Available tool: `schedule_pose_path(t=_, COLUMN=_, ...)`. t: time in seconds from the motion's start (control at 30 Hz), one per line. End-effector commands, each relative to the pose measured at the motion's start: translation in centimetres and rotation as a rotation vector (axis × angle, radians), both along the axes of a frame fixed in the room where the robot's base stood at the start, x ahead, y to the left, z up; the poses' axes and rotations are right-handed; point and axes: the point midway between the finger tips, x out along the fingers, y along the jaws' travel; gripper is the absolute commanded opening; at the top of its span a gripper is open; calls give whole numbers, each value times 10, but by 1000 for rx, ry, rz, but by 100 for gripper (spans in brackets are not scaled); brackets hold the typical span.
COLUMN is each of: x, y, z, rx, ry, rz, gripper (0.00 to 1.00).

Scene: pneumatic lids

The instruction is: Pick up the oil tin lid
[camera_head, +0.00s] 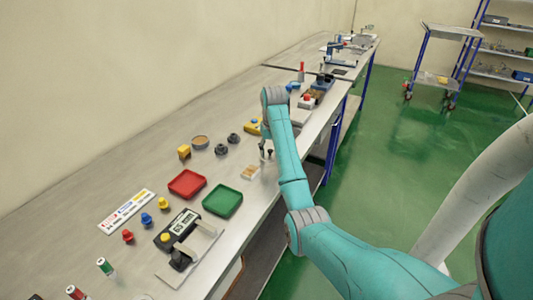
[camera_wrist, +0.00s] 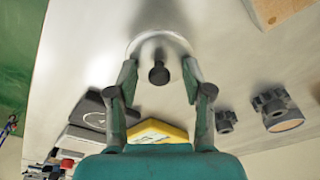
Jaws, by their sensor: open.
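A pale round disc with a dark knob (camera_wrist: 158,74) lies on the bench between my fingers in the wrist view; it seems to be the oil tin lid, though no label shows. In the head view a small dark knob (camera_head: 270,153) stands just below my gripper (camera_head: 266,146). My gripper (camera_wrist: 158,88) is open, with one finger on each side of the knob and no visible contact. The disc's rim blends into the bright bench, so its edge is only partly clear.
A yellow block (camera_wrist: 157,131), dark boxes and two dark knobbed parts (camera_wrist: 227,121) (camera_wrist: 275,110) lie close to my fingers. A wooden block (camera_head: 250,172), red tray (camera_head: 187,184) and green tray (camera_head: 222,200) stand nearby on the bench.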

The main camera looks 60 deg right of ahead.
Motion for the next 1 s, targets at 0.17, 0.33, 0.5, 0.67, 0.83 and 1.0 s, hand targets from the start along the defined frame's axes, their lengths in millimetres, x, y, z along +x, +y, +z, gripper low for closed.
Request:
schedule_pose_path(t=0.17, x=0, y=0, z=0, rx=-1, ry=-1, rz=0, gripper=50)
schedule_pose_path(t=0.33, x=0, y=0, z=0, rx=-1, ry=-1, rz=0, gripper=18)
schedule_pose_path(t=0.5, x=0, y=0, z=0, rx=-1, ry=-1, rz=0, gripper=0)
schedule_pose_path(t=0.67, x=0, y=0, z=0, rx=-1, ry=-1, rz=0, gripper=0)
schedule_pose_path(t=0.83, x=2, y=-1, z=3, rx=-1, ry=-1, rz=0, gripper=0)
schedule_pose_path(t=1.0, x=11, y=-5, z=13, rx=-1, ry=-1, rz=1, gripper=0)
